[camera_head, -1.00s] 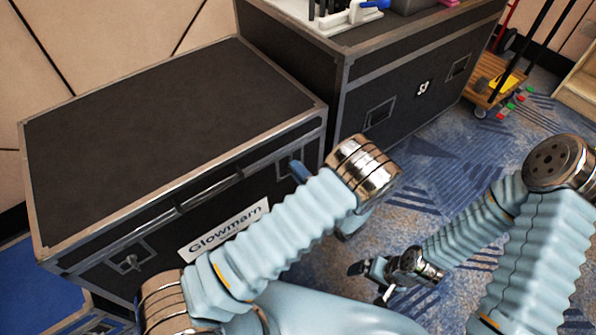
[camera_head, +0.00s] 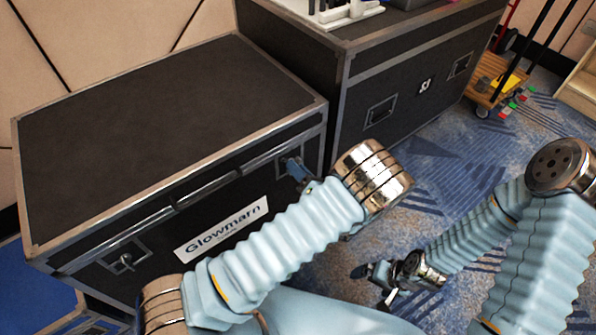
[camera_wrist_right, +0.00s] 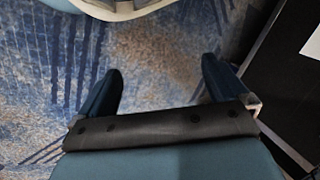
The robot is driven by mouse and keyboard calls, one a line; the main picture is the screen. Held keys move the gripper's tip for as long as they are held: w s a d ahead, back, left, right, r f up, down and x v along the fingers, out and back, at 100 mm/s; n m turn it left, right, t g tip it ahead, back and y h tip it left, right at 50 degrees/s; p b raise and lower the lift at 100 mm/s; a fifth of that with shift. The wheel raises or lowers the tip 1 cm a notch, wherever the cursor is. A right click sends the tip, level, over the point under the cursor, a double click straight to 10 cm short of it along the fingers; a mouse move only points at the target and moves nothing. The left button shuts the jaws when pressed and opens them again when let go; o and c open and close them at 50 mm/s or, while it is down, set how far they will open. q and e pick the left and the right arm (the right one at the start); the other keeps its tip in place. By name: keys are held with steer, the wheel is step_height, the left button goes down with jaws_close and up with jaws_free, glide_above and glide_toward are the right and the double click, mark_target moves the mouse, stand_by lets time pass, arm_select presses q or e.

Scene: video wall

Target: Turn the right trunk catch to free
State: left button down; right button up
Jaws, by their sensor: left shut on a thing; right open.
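The black trunk (camera_head: 160,110) with metal edges and a "Glowmarn" label fills the left of the head view. Its right catch sits in a recessed plate (camera_head: 282,166) on the front face, mostly hidden behind my left gripper (camera_head: 296,168). The left gripper's blue fingers are shut at that catch; the catch's exact angle is hidden. The left catch (camera_head: 125,261) shows in its own plate with a small butterfly handle. My right gripper (camera_head: 376,281) hangs low over the carpet, away from the trunk. In the right wrist view its two fingers (camera_wrist_right: 163,85) are spread with nothing between them.
A taller black case (camera_head: 400,90) stands directly right of the trunk, with a white tray (camera_head: 335,14) on top. A wooden trolley (camera_head: 490,85) is at the upper right. Blue patterned carpet (camera_head: 440,150) lies open in front of the cases.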

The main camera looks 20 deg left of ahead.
arm_select(q)
steer(key=shift+f+n+b, duration=0.1)
steer(key=shift+n+b, duration=1.7)
steer(key=shift+n, duration=2.8)
arm_select(e)
steer(key=shift+w+d+f, duration=0.1)
steer(key=shift+d+f, duration=0.1)
steer(key=shift+f, duration=0.45)
steer(key=shift+w+d+f, duration=0.1)
steer(key=shift+d+f, duration=0.1)
steer(key=shift+f, duration=0.4)
steer(key=shift+w+d+f, duration=0.1)
steer(key=shift+d+f, duration=0.1)
steer(key=shift+f, duration=0.45)
arm_select(q)
steer(key=c, duration=1.3)
jaws_free()
steer(key=shift+o, duration=0.2)
